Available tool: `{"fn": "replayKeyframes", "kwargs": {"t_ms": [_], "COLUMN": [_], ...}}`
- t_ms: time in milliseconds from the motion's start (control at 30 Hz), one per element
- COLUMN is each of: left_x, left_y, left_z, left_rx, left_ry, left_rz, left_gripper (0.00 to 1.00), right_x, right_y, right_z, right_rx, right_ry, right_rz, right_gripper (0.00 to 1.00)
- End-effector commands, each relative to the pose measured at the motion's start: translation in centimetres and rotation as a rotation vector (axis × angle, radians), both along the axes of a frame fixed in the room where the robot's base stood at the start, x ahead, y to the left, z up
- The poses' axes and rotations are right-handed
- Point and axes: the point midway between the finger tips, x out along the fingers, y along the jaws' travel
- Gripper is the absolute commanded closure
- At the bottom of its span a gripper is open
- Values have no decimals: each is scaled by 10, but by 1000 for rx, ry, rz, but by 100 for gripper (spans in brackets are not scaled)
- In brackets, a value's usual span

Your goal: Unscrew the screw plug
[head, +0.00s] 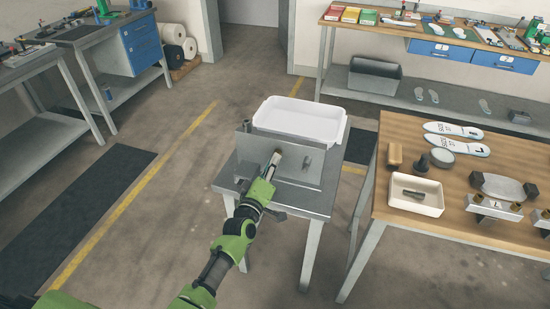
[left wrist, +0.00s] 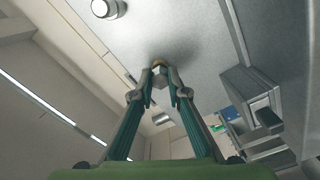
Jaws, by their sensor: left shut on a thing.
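My left gripper (head: 276,160) reaches the front face of a grey metal box (head: 312,178) on a small stand. I cannot tell how deep the plug sits in the wall. My right gripper is not in view.
A short round stub (head: 307,163) sticks out of the same face, right of the gripper. A white tray (head: 299,121) stands at the back of the box. A wooden table (head: 450,222) with insoles and a small cream tray (head: 416,207) stands at the right. The floor at left is clear.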

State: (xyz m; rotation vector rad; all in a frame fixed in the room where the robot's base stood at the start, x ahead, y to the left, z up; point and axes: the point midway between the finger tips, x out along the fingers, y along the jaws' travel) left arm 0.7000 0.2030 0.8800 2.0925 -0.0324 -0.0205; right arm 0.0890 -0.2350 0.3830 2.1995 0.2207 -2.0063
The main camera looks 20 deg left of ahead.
Motion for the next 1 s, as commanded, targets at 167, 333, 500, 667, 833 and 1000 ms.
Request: {"fn": "replayKeyframes", "kwargs": {"t_ms": [167,333,500,667,833,1000], "left_x": [-5,-10,-15,-20,-25,-30], "left_y": [0,0,0,0,1,1], "left_z": [0,1,1,1,1,1], "left_rx": [1,1,1,2,2,2], "left_ry": [0,0,0,-1,0,0], "left_rz": [-1,0,0,-1,0,0], "left_gripper": [100,100,100,100,100,100], "right_x": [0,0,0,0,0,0], "right_y": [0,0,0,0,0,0], "right_z": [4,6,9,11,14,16], "right_rx": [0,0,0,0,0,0], "right_ry": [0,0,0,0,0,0], "right_rz": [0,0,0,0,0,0], "right_gripper": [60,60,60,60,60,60]}}
